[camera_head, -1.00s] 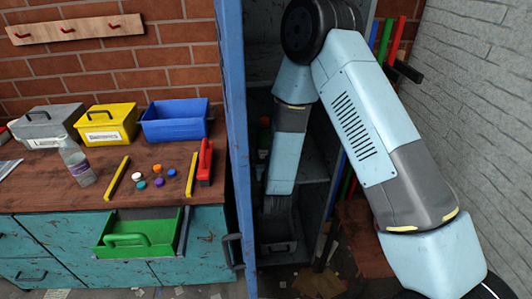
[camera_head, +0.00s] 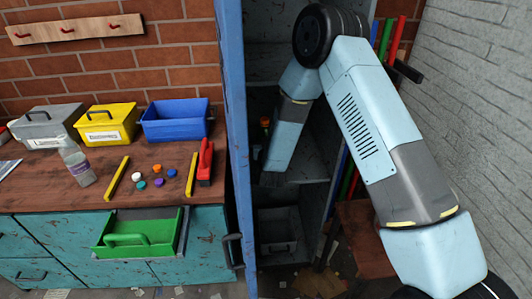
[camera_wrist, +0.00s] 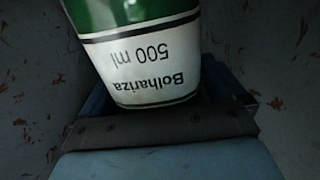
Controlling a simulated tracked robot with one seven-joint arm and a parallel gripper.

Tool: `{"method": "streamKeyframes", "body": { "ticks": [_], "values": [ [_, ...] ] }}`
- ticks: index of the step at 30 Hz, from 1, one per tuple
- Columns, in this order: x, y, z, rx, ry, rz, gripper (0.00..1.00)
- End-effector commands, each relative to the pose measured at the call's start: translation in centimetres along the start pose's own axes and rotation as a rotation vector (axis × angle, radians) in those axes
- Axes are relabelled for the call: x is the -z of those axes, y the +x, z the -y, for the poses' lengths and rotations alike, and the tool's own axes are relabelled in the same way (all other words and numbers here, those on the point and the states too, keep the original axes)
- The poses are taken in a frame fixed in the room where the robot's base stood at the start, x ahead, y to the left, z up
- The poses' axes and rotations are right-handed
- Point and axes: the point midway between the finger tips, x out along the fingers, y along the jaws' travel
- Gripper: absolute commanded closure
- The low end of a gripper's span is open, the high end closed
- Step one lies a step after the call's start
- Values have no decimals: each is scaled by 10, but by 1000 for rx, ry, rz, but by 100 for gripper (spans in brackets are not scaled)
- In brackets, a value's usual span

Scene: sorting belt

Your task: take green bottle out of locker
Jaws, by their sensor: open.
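The green bottle (camera_wrist: 150,65) is large and close in the wrist view, with a white label band reading "Bolhariza 500 ml" upside down. Its upper part is cut off by the top edge of that view. My gripper (camera_head: 272,179) is inside the open locker (camera_head: 232,130) at shelf height in the head view, pointing down and open. In the wrist view the bottle stands right in front of the gripper's dark front edge; whether they touch cannot be told. In the head view, my arm hides much of the locker's inside; a small orange-topped item (camera_head: 265,123) shows left of it.
A grey bin (camera_head: 278,240) sits in the locker's lower compartment. The locker's blue door edge stands close left of my arm. The workbench (camera_head: 60,195) to the left holds bins, a clear bottle (camera_head: 77,165) and several coloured caps.

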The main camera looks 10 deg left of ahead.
Motion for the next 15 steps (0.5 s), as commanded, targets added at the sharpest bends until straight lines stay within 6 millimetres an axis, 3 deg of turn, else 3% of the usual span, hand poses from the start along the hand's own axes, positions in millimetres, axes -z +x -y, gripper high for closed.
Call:
{"method": "streamKeyframes", "body": {
  "ticks": [6,15],
  "values": [
    [0,1,0,0,0,0,4],
    [0,0,0,0,0,0,32]
  ]
}}
